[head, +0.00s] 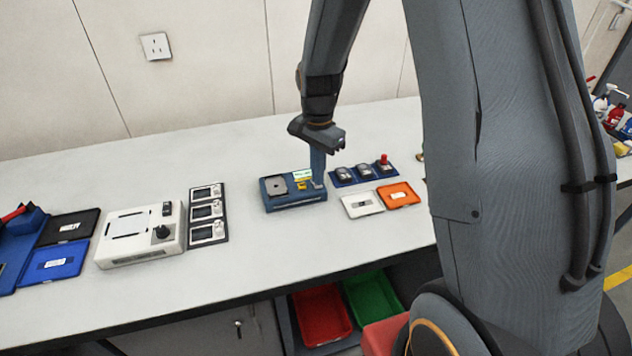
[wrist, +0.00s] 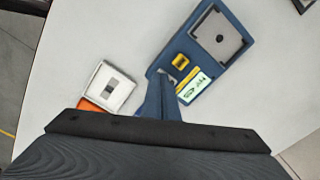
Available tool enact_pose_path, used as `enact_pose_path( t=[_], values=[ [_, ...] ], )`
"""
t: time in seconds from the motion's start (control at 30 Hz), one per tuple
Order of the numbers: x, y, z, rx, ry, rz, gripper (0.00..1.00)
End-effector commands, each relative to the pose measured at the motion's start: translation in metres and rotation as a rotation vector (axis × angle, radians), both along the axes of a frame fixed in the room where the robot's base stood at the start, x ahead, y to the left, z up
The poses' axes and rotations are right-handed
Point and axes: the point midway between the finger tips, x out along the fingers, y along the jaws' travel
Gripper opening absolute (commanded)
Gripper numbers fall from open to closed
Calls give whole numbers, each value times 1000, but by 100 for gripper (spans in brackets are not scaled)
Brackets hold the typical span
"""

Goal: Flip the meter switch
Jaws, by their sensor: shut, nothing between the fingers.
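The meter appears to be the blue box (head: 290,202) on the bench, with a lit greenish display, a grey square plate and a small yellow part on its top. It also shows in the wrist view (wrist: 222,66). The small yellow part (wrist: 181,61) is beside the display (wrist: 194,86); I cannot tell for certain whether it is the switch. My gripper (head: 319,184) is shut and empty, pointing down at the meter's right end. In the wrist view my gripper (wrist: 163,80) overlaps the meter's edge near the yellow part. Contact cannot be told, and the fingers hide part of that end.
A white tray (head: 352,212) and an orange tray (head: 411,200) lie right of the meter. A blue holder with several dark parts (head: 346,184) stands behind them. A panel of three gauges (head: 193,227) and a white box (head: 112,257) stand left. Bare bench lies in front.

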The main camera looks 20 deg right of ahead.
Motion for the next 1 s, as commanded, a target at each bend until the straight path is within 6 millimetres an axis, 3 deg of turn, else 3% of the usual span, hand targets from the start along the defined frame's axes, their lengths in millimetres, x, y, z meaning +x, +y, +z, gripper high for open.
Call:
enact_pose_path(
  t=[0.63, 1.0],
  values=[
    [0, 0, -7, 0, 0, 0, 0],
    [-1, 0, 15, 0, 1, 0, 0]
  ],
)
